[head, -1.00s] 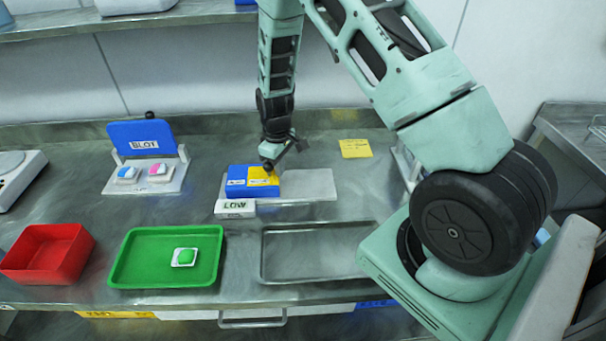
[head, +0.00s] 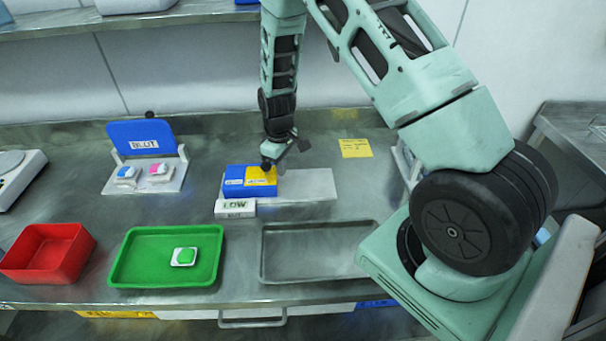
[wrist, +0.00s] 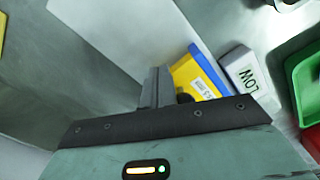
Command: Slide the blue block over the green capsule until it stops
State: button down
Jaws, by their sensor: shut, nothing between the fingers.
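The blue block (head: 234,182) sits at the left end of a pale flat track (head: 310,184), and a yellow block (head: 262,181) with a dark knob sits against its right side. In the wrist view the yellow block (wrist: 192,78) and a strip of the blue block (wrist: 208,64) show. The green capsule (head: 185,255) lies on a small white square in the green tray (head: 118,273), apart from the blocks. My gripper (head: 268,164) is shut and empty, close at the knob of the yellow block; contact is unclear. Its fingers (wrist: 156,86) also show in the wrist view.
A white LOW sign (head: 235,208) stands in front of the blue block. An empty metal tray (head: 264,268) lies right of the green tray, a red bin (head: 62,268) to its left. A blue BLOT stand (head: 142,139) with two small pieces is behind. A yellow note (head: 356,148) lies right.

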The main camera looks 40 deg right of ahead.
jog(key=shift+s+d, duration=0.1)
jog(key=shift+d, duration=0.05)
notch_tip(320, 180, up, 8)
jog(key=p, duration=0.5)
dwell(0.4)
dwell(0.5)
